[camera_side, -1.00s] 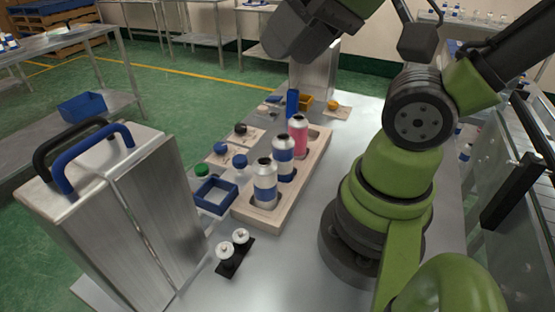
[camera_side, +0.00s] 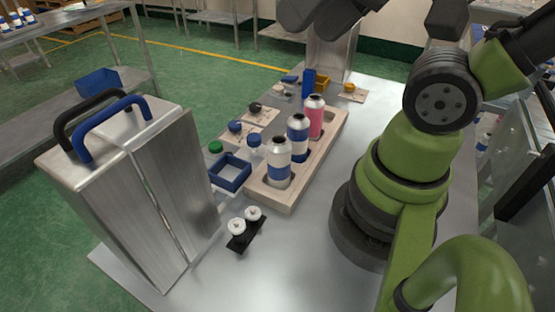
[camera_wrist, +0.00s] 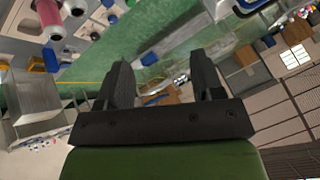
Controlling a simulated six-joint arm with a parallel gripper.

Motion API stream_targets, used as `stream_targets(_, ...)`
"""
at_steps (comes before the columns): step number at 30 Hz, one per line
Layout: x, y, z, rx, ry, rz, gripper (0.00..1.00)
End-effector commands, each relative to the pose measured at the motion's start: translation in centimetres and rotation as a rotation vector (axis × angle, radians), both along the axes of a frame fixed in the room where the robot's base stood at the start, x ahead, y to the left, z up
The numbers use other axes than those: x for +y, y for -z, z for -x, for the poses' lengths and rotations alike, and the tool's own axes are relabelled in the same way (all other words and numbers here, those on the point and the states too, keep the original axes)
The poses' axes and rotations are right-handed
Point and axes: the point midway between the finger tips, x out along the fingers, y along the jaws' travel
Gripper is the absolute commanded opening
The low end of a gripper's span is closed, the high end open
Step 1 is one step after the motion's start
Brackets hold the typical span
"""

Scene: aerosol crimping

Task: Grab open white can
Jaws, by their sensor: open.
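Several cans stand upright in a row in a wooden rack (camera_side: 290,196) in the side view. The nearest, a white can (camera_side: 278,163) with a blue band, has a dark open-looking top. Behind it is another white and blue can (camera_side: 298,136), then a pink can (camera_side: 314,118). The pink can (camera_wrist: 53,20) also shows at the upper left of the wrist view. My gripper (camera_wrist: 160,82) is open, with nothing between its fingers. It is apart from the cans; its fingers are out of the side view.
A large metal box (camera_side: 140,195) with blue and black handles stands left of the rack. A blue tray (camera_side: 230,174) and several small caps sit beside the rack. A black holder with two white pieces (camera_side: 246,230) lies in front.

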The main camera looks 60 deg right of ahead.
Motion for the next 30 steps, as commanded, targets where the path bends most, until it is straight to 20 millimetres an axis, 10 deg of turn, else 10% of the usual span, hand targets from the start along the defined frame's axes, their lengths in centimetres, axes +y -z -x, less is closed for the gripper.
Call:
stream_targets(14,-0.2,0.8,-0.9,0.061,0.021,0.003,0.77)
stream_targets(30,-2.5,12.7,-6.5,0.589,0.209,0.088,0.77)
